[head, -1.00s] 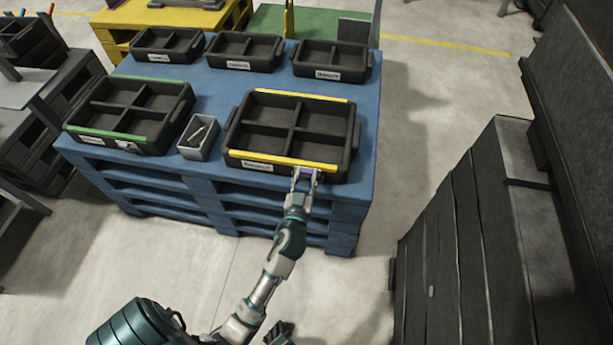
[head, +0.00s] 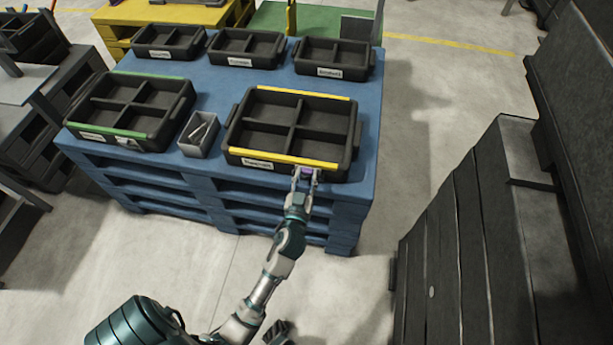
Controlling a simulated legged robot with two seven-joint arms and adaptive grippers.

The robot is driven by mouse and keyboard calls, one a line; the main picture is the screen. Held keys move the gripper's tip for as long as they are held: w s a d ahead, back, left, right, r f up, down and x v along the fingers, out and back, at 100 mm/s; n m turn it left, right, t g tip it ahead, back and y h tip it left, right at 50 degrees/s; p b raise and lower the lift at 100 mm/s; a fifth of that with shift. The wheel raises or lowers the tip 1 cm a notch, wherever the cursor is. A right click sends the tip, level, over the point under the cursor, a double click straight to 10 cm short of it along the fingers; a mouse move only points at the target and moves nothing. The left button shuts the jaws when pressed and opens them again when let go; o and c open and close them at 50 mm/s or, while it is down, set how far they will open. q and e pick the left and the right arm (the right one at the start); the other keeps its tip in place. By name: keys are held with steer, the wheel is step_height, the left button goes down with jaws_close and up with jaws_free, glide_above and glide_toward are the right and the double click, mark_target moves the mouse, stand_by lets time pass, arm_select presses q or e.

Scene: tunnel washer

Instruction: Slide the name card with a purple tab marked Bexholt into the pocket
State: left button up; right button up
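My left gripper (head: 305,173) is at the front wall of the near right black bin (head: 353,135), right of that wall's middle. Its fingers are closed around a small purple piece (head: 308,173), which looks like the tab of the name card. The rest of the card is hidden or too small to make out, and no name can be read on it. I cannot tell whether the card touches a pocket. A white label (head: 257,164) sits on the same wall to the left. A dark piece (head: 278,333) at the bottom edge may be my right gripper; its state is unclear.
The bin with yellow strips stands on a blue pallet stack (head: 200,82). A green-striped bin (head: 185,105) and a small grey box (head: 198,150) with thin items stand left of it. Several labelled bins line the back. Dark crates (head: 470,240) stand right, across open floor.

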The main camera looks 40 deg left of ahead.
arm_select(q)
steer(key=o, duration=0.5)
step_height(320, 180, up, 10)
steer(key=shift+f, duration=0.1)
